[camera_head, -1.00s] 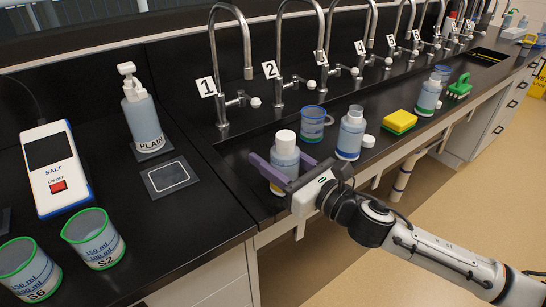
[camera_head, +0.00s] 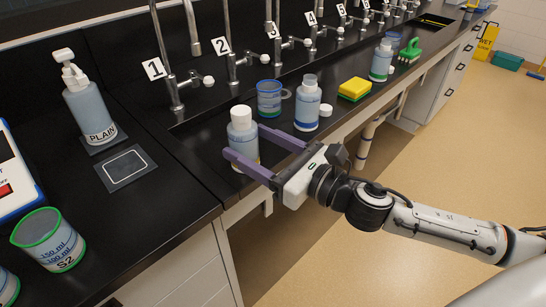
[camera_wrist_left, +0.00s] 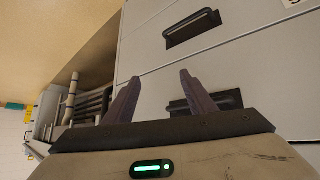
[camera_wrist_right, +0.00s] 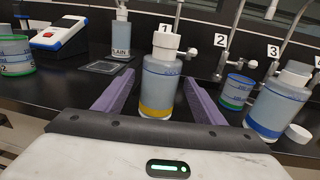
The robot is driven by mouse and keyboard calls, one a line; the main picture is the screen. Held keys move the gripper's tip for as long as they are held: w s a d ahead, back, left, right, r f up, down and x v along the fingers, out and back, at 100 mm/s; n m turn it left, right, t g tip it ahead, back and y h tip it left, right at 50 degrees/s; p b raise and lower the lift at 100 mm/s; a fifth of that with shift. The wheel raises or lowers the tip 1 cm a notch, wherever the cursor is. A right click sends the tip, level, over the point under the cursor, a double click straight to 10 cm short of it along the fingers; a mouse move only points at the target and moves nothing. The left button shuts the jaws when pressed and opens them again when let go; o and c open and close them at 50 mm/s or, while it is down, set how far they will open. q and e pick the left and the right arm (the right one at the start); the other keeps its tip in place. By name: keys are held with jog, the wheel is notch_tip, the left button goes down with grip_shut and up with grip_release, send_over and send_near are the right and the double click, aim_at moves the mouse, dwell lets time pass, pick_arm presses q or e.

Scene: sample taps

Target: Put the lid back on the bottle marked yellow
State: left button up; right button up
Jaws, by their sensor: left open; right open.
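The bottle marked yellow (camera_wrist_right: 158,88) has a yellow band at its base and stands upright near the bench's front edge. It also shows in the head view (camera_head: 243,145). A white lid (camera_wrist_right: 165,46) sits on its top; I cannot tell whether it is fully tight. My right gripper (camera_head: 247,144) is open, with its purple fingers on either side of the bottle, low on its body and not closed on it. My left gripper (camera_wrist_left: 160,78) is open and empty in front of cabinet drawers, and is out of the head view.
A blue-banded bottle (camera_head: 307,105) with an open neck stands to the right, a loose white lid (camera_head: 325,110) beside it. A blue-rimmed beaker (camera_head: 269,97) is behind. A sponge (camera_head: 354,89), a green-banded bottle (camera_head: 381,62) and numbered taps line the bench. The PLAIN dispenser (camera_head: 88,103) stands left.

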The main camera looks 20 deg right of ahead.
aim_at(255, 147)
jog(key=b+v, duration=0.1)
jog(key=v, duration=0.3)
jog(key=shift+d+f, duration=0.1)
jog(key=shift+f, duration=0.05)
jog(key=shift+v, duration=0.85)
